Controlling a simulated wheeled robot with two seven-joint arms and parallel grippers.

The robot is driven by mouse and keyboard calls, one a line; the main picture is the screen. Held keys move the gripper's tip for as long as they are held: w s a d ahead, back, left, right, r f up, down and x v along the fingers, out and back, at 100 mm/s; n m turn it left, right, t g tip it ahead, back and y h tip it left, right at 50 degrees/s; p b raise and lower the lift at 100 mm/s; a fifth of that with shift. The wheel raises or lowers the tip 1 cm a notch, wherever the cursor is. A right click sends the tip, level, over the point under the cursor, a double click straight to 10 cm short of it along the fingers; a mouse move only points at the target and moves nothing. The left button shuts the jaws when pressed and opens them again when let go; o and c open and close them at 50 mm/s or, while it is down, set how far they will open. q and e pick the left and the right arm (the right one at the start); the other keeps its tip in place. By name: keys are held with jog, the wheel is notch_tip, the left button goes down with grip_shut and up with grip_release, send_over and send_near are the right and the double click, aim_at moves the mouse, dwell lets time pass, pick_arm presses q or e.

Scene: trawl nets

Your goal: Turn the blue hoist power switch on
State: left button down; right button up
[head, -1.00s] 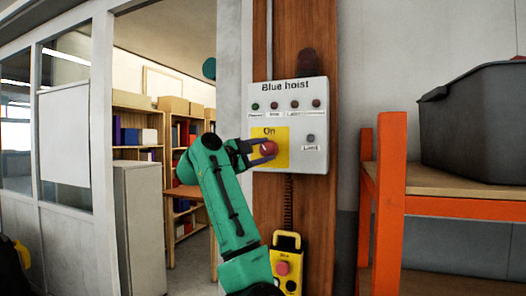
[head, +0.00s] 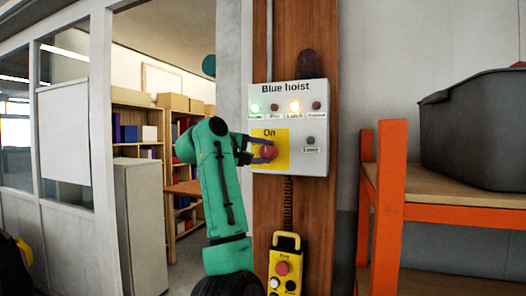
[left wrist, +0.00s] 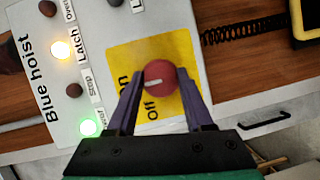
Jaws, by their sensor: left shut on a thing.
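The white "Blue hoist" control box (head: 316,134) is fixed to a brown wooden post. Its red rotary switch (head: 267,152) sits on a yellow plate marked "On"; in the left wrist view the red knob (left wrist: 160,80) has a pale line on it, and "Off" is also lettered beside it. My left gripper (head: 262,152) is shut on the red knob, one finger on each side. A green lamp (head: 255,107) and an amber lamp (head: 294,106) labelled "Latch" are lit. The other two lamps in the row are dark. My right gripper is not in view.
A yellow pendant (head: 284,264) with buttons hangs below the box on a coiled cable. An orange rack (head: 389,200) with a dark grey bin (head: 475,130) stands at the right. A grey cabinet (head: 140,225) and a doorway are at the left.

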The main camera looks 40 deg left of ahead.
pick_arm(q)
jog(key=shift+r, duration=0.2)
jog(key=c, duration=0.7)
grip_release()
jog(key=o, duration=0.4)
jog(key=shift+w+f, duration=0.15)
jog(key=s+r+b, duration=0.1)
jog(key=s+b, duration=0.4)
jog(key=s, duration=0.9)
jog(key=shift+s+a+r+b, duration=0.25)
jog(key=shift+a+b, duration=0.05)
jog(key=shift+a, duration=0.15)
